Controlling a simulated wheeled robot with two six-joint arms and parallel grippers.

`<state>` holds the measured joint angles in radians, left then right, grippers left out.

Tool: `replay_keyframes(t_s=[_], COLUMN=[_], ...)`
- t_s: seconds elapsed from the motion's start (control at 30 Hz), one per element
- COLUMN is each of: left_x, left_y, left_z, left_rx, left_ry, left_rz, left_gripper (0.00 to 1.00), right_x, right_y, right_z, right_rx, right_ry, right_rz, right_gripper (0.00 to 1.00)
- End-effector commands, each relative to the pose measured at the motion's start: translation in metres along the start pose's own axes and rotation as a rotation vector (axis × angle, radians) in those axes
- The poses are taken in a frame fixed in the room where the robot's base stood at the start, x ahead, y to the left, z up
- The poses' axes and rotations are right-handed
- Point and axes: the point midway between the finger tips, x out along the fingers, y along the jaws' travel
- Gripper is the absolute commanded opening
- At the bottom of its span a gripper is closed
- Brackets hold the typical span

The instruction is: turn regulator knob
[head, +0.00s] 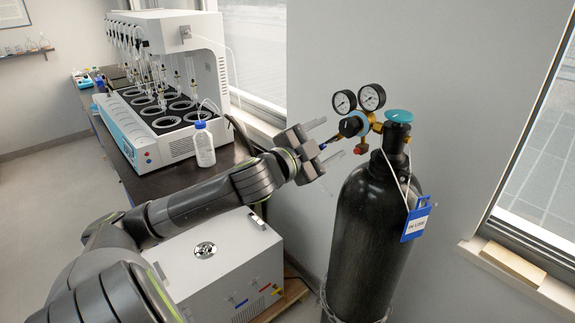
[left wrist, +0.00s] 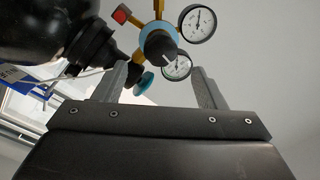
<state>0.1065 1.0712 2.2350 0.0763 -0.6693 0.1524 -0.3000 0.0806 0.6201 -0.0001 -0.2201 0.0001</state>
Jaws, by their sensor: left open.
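The regulator (head: 364,119) sits on top of a tall black gas cylinder (head: 370,235) and carries two round gauges. Its black knob (head: 349,127) points left toward my left gripper (head: 329,140). In the left wrist view the knob (left wrist: 160,46) shows as a dark round cap in a light blue collar (left wrist: 148,30). My left gripper (left wrist: 160,80) is open and empty. In that view its fingers are on either side below the knob, and the knob lies beyond them, apart from them as far as I can tell. My right gripper is out of view.
A teal valve wheel (head: 399,116) tops the cylinder, and a blue tag (head: 416,221) hangs from its neck. A red fitting (left wrist: 122,14) is near the knob. The bench (head: 122,165) at left holds a distiller (head: 165,80) and a bottle (head: 204,150). A white box (head: 215,265) stands below.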

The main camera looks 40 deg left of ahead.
Motion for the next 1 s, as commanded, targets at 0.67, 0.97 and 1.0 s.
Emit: replay_keyframes(t_s=[0.67,0.97,1.0], left_x=[-0.069,-0.098,-0.101], left_y=[-0.002,-0.002,-0.002], left_z=[0.000,0.000,0.000], left_rx=[0.005,0.000,0.000], left_ry=[-0.009,-0.006,-0.006], left_rz=[0.002,0.001,0.001], left_gripper=[0.65,0.65,0.65], right_x=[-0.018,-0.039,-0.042], right_y=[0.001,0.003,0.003], right_z=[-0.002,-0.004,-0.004], right_rx=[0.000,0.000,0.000], right_ry=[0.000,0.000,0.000], right_rz=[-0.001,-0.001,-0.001], right_gripper=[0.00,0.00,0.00])
